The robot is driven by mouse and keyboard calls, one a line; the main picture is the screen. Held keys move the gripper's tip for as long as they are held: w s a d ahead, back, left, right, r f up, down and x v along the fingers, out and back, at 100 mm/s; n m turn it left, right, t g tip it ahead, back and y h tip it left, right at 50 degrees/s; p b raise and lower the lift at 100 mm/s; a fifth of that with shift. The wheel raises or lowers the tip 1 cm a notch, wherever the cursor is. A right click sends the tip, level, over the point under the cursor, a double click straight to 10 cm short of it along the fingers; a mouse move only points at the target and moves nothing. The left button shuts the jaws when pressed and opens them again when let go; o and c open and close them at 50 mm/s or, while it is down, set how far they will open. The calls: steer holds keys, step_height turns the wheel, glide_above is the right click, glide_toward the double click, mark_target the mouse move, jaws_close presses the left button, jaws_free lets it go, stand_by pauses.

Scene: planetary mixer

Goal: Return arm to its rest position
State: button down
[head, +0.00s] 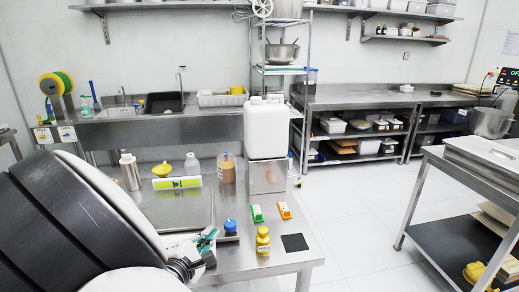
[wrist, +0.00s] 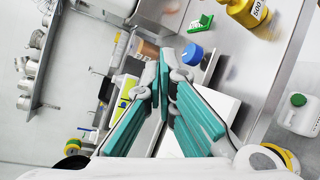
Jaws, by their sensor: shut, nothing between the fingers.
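My gripper (head: 207,240) is low in the head view, above the near part of the steel table (head: 225,262), with my dark arm link filling the lower left. In the wrist view my gripper (wrist: 167,62) has its teal-padded fingers converging at the tips, shut with nothing between them. A blue-capped container (head: 230,226) is just right of the fingers; its blue cap (wrist: 192,54) shows beyond the fingertips in the wrist view. A yellow bottle (head: 263,241) stands farther right, apart from the gripper. My arm hides part of the table.
A white jerrycan (head: 265,130) sits on a steel box (head: 267,176) at the table's back. Green (head: 257,213) and orange (head: 284,210) items and a black square (head: 295,243) lie near the right edge. A steel flask (head: 130,171) stands at back left. Floor (head: 350,215) is clear on the right.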

steer(key=s+d+r+m+g+h, duration=0.1)
steer(key=s+d+r+m+g, duration=0.2)
steer(key=d, duration=0.7)
steer(key=d+r+m+g+h, duration=0.2)
steer(key=d+r+m+g, duration=0.25)
steer(key=d, duration=0.55)
steer(key=s+d+r+m+g+h, duration=0.1)
steer(key=s+d+r+m+g, duration=0.1)
steer(key=d+r+m, duration=0.5)
steer(key=s+d+r+m+y, duration=0.3)
steer(key=s+d, duration=0.1)
steer(key=s, duration=0.5)
steer(key=s+d+r+m+y, duration=0.3)
steer(key=s+d+y, duration=0.1)
steer(key=s, duration=0.6)
steer(key=shift+s+d, duration=0.25)
steer(key=shift+d, duration=0.15)
